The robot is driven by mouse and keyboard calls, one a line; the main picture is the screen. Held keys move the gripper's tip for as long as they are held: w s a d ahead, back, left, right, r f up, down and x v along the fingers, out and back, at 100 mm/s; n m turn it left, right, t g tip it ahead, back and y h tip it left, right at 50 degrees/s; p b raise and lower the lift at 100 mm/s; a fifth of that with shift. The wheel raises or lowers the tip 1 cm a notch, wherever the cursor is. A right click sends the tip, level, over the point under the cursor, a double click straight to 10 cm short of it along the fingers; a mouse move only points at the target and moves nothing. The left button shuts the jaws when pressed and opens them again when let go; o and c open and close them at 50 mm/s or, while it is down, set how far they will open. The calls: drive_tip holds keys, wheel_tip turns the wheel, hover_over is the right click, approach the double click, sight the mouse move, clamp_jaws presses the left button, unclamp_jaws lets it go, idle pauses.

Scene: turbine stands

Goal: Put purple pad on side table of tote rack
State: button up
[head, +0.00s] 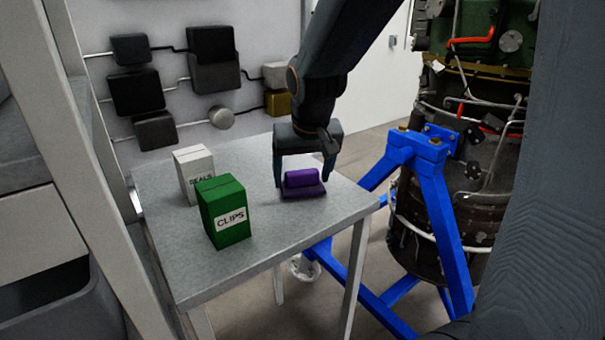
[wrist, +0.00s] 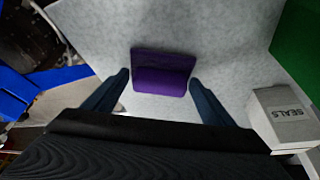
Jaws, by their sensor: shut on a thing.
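The purple pad (head: 303,184) has a flat base with a raised block on top. It is at the surface of the grey side table (head: 240,255), near the right end; I cannot tell whether it touches the top or is just clear of it. My gripper (head: 304,176) points down over the pad, with one finger on each side, shut on it. In the wrist view the pad (wrist: 162,75) lies between the two fingertips (wrist: 158,82), above the pale tabletop.
A green CLIPS box (head: 224,212) and a white SEALS box (head: 194,174) stand on the table left of the pad. A blue turbine stand (head: 440,210) is close to the table's right. A rack post (head: 85,170) rises at the left. Bare tabletop lies in front of the pad.

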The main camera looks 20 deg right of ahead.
sight(303, 173)
drive_tip(key=shift+f, duration=0.3)
drive_tip(key=o, duration=1.1)
drive_tip(key=shift+r, duration=0.1)
drive_tip(key=p+v, duration=0.6)
drive_tip(key=v, duration=0.1)
